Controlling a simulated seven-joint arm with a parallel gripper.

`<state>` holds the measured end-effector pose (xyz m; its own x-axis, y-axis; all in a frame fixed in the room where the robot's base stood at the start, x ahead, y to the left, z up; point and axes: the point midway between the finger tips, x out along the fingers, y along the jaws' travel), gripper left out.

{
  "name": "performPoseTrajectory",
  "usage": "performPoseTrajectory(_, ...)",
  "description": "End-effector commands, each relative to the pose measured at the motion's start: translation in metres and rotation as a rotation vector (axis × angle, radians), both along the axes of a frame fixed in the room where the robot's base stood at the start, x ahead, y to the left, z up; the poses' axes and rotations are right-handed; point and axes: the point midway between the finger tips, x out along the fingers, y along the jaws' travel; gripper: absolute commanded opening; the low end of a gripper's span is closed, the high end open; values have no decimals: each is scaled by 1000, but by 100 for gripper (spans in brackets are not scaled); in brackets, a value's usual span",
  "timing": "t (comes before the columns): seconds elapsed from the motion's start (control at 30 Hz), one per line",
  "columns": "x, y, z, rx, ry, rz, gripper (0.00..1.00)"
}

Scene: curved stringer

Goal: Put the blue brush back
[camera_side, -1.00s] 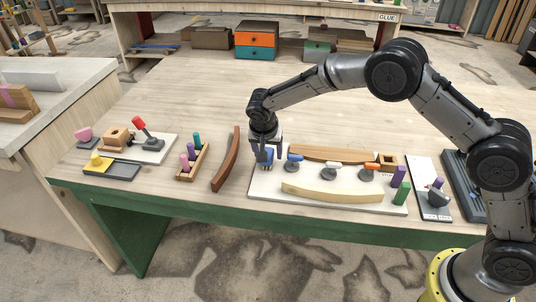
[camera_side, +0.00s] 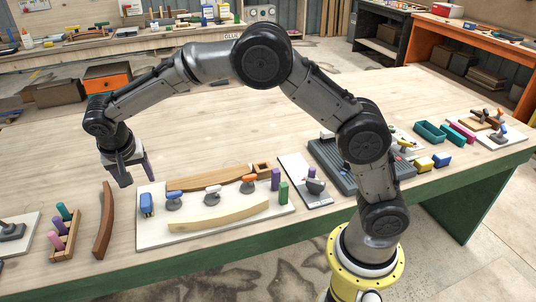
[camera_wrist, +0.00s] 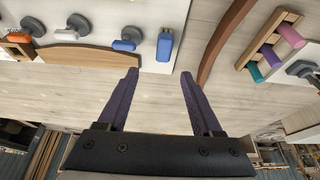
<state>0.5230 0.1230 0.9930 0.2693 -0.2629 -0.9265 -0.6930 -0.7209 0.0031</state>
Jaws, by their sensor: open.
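The blue brush (camera_side: 146,204) rests at the left end of the white board (camera_side: 153,233). In the wrist view the blue brush (camera_wrist: 165,45) lies near the board's edge, beside a blue-handled clamp (camera_wrist: 125,44). My gripper (camera_side: 136,178) is open and empty, above the table behind the board's left end. In the wrist view its two dark fingers (camera_wrist: 160,74) are spread, with only bare table between them and the brush apart from them.
The board also holds orange- and white-handled clamps, a brown curved strip (camera_side: 210,185) and a pale curved strip (camera_side: 218,216). A dark red-brown curved piece (camera_side: 104,222) and a wooden peg rack (camera_side: 64,236) stand left. The table behind is clear.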

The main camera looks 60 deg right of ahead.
Motion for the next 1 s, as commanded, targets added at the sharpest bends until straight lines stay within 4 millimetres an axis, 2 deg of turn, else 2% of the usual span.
performPoseTrajectory(0.07, -13, -13, 23, 9, -1, 31, 67)
performPoseTrajectory(0.17, -42, -35, 57, 21, 5, 101, 67)
performPoseTrajectory(0.3, -100, -68, 99, 37, 9, 224, 67)
performPoseTrajectory(0.37, -127, -80, 112, 39, 6, 278, 67)
performPoseTrajectory(0.5, -192, -103, 131, 40, -12, 407, 67)
performPoseTrajectory(0.7, -284, -121, 128, 16, -54, 587, 67)
performPoseTrajectory(0.8, -319, -123, 119, -4, -77, 661, 67)
performPoseTrajectory(0.9, -342, -123, 109, -21, -92, 716, 67)
performPoseTrajectory(1.0, -354, -123, 102, -32, -100, 750, 67)
